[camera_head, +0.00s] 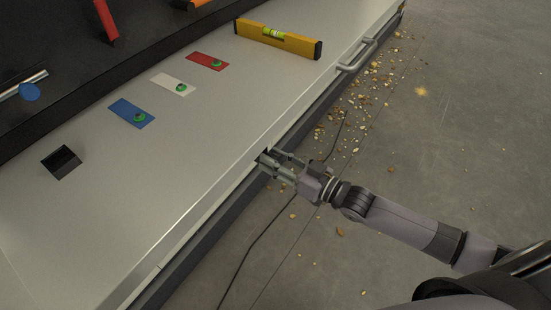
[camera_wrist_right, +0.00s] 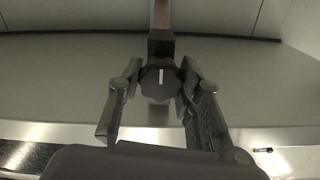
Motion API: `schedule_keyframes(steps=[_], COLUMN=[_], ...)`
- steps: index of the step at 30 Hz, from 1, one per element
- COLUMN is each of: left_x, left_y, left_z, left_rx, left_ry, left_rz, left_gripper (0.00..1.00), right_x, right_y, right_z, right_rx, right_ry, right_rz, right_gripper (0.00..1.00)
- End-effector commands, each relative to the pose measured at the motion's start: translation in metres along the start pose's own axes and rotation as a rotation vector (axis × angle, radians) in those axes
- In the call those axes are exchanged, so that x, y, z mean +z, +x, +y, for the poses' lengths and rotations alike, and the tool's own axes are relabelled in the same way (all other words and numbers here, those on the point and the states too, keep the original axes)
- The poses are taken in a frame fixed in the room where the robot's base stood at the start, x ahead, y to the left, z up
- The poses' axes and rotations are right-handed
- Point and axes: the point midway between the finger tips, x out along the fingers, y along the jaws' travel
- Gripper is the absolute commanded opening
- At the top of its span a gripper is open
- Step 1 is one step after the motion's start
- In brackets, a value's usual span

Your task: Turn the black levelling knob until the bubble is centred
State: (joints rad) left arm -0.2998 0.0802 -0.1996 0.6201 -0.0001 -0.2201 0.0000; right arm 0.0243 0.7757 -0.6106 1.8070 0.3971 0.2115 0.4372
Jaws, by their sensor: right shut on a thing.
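The yellow spirit level (camera_head: 295,42) lies at the far end of the pale bench top. Its green vial (camera_head: 273,33) shows, but the bubble is too small to place surely. My right gripper (camera_head: 270,160) is at the bench's front edge. In the right wrist view, the black levelling knob (camera_wrist_right: 160,84) sits between the two fingers, with a white mark pointing nearly straight up in the picture. The gripper is shut on the knob, a finger on each side. In the head view the gripper hides the knob. My left gripper is not in view.
Blue (camera_head: 124,107), white (camera_head: 165,80) and red (camera_head: 204,59) plates with green round pieces lie on the bench. A black square holder (camera_head: 61,163) is at the left. A metal handle (camera_head: 357,55) sticks out from the front edge. Chips and a dark cable lie on the floor.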

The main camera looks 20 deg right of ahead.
Motion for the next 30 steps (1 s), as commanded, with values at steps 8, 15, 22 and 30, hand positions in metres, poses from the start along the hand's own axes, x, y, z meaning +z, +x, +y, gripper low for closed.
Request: schedule_keyframes(steps=[8, 15, 22, 30], left_x=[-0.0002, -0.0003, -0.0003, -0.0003], left_y=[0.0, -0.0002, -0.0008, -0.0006], left_z=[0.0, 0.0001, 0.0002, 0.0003], left_rx=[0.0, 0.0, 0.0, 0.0], left_ry=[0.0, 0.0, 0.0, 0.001], left_rz=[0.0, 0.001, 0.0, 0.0], left_gripper=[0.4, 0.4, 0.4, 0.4], right_x=[0.0, 0.0, 0.0, 0.0004], right_y=[-0.0002, -0.0001, 0.0, 0.0], right_z=[0.0, -0.0001, -0.0005, -0.0012], right_rx=[0.0, 0.0, 0.0, 0.0], right_ry=[0.0, -0.036, -0.161, -0.403], right_rz=[0.0, 0.0, 0.0, 0.001], right_gripper=[0.05, 0.05, 0.05, 0.05])
